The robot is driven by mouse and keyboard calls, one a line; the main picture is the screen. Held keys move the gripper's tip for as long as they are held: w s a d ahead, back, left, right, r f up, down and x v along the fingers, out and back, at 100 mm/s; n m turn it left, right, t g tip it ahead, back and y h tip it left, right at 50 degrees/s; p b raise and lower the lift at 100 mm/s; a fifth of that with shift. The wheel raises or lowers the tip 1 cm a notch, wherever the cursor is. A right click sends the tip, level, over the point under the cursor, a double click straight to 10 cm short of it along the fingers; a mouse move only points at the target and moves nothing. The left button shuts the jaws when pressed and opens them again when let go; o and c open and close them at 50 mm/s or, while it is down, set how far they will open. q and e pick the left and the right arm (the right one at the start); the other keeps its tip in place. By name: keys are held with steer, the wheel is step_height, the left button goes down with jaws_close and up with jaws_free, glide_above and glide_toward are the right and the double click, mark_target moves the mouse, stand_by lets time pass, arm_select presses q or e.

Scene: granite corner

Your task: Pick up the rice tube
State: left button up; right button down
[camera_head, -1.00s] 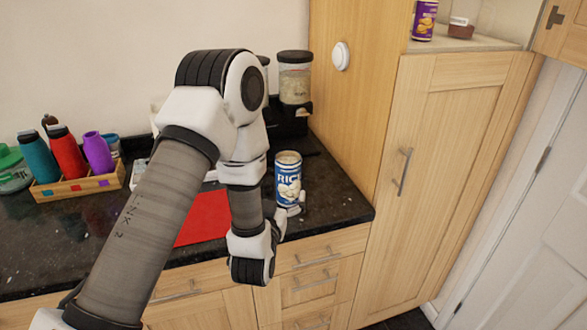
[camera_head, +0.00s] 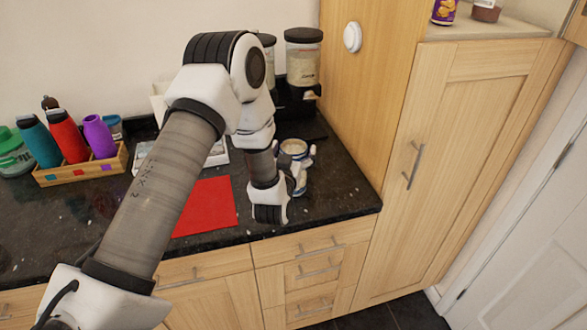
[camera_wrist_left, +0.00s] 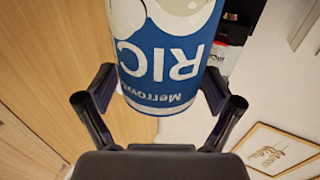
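The rice tube (camera_head: 293,147) is a blue and white can with a pale top. It stands upright on the dark counter near its right end, and my left gripper (camera_head: 296,162) hides most of its body in the head view. In the left wrist view the rice tube (camera_wrist_left: 165,65) shows upside down with its label facing the camera. The left gripper's fingers (camera_wrist_left: 158,88) are spread wide, one on each side of the tube. I cannot tell whether they touch it. My right gripper is not in view.
A red mat (camera_head: 208,207) lies left of the tube. A wooden box (camera_head: 80,171) with coloured bottles stands at the far left. Food dispensers (camera_head: 303,65) stand behind, and a tall wooden cabinet (camera_head: 465,130) closes off the right. The counter's front right corner is clear.

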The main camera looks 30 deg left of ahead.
arm_select(q)
steer(key=shift+s+r, duration=0.1)
steer(key=shift+s, duration=0.05)
steer(key=c, duration=0.6)
steer(key=shift+w, duration=0.2)
steer(key=c, duration=0.7)
